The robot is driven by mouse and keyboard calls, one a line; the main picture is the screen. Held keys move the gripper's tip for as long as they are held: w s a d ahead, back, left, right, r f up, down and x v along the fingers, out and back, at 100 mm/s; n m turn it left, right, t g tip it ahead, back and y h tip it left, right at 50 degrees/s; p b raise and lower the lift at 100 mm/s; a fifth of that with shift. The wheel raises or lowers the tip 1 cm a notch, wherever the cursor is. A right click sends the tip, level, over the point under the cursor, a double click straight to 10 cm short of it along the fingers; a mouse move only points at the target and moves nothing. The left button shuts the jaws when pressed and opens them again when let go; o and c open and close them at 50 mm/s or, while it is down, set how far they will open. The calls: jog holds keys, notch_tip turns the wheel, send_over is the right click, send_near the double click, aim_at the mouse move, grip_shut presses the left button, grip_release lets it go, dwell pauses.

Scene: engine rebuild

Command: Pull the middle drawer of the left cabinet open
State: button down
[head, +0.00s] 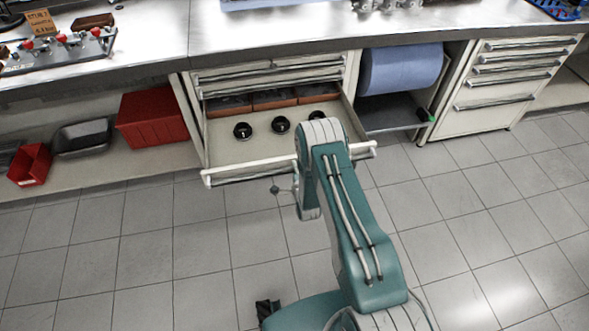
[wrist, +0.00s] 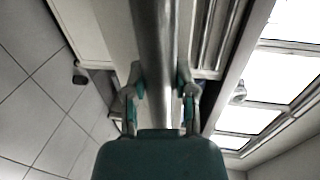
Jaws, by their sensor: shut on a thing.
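The left cabinet (head: 187,105) stands under the metal bench. A wide drawer (head: 235,154) below its upper drawer fronts (head: 268,76) is pulled well out, its inside open to view. Its pale bar handle (head: 240,173) runs along the drawer's front edge. In the wrist view, the handle bar (wrist: 154,35) passes between the fingers of my gripper (wrist: 160,88), which is shut on it. In the head view, my teal arm reaches over the right part of the drawer front and hides most of the gripper and that stretch of handle.
Several black round parts (head: 281,125) and orange-brown boxes (head: 274,99) lie in the drawer. A blue roll (head: 400,68) sits right of it, then another cabinet (head: 499,87) with shut drawers. Red bins (head: 152,117) are at left. The tiled floor in front is clear.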

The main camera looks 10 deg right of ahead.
jog(key=shift+s+d+f, duration=0.2)
jog(key=shift+f, duration=0.1)
jog(key=shift+c, duration=2)
grip_release()
jog(key=shift+w, duration=0.15)
jog(key=shift+r, duration=0.1)
jog(key=s+r, duration=0.2)
jog(key=s, duration=0.9)
jog(key=shift+s+r, duration=0.15)
jog(key=shift+s, duration=0.2)
